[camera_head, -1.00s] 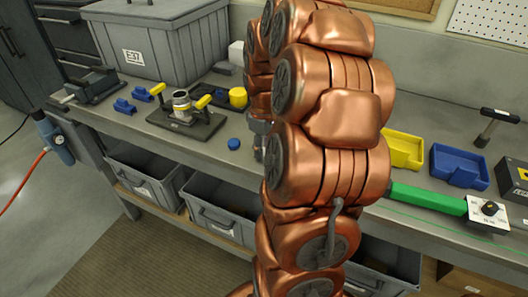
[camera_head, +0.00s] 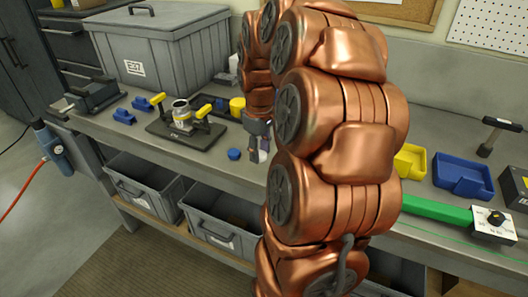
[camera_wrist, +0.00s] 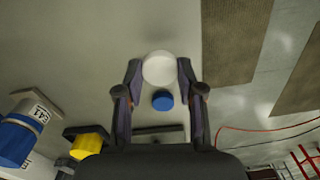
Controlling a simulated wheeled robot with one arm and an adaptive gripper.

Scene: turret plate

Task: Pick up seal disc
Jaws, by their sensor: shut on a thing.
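The seal disc, a white round piece (camera_wrist: 159,68), sits between the two fingertips of my gripper (camera_wrist: 159,72) in the wrist view. The fingers touch it on both sides. In the head view my gripper (camera_head: 258,155) is partly hidden by my copper arm, and a bit of the white disc shows at its tip. A smaller blue disc (camera_head: 234,154) lies on the workbench (camera_head: 205,165) just left of the gripper. It also shows in the wrist view (camera_wrist: 162,100), between the fingers but apart from them.
A dark fixture plate (camera_head: 165,130) with a metal ring and yellow-handled clamps stands left of the gripper. A yellow round part (camera_head: 238,107) is behind. A grey lidded bin (camera_head: 185,50) stands at the back left. Yellow and blue trays (camera_head: 462,178) are at the right.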

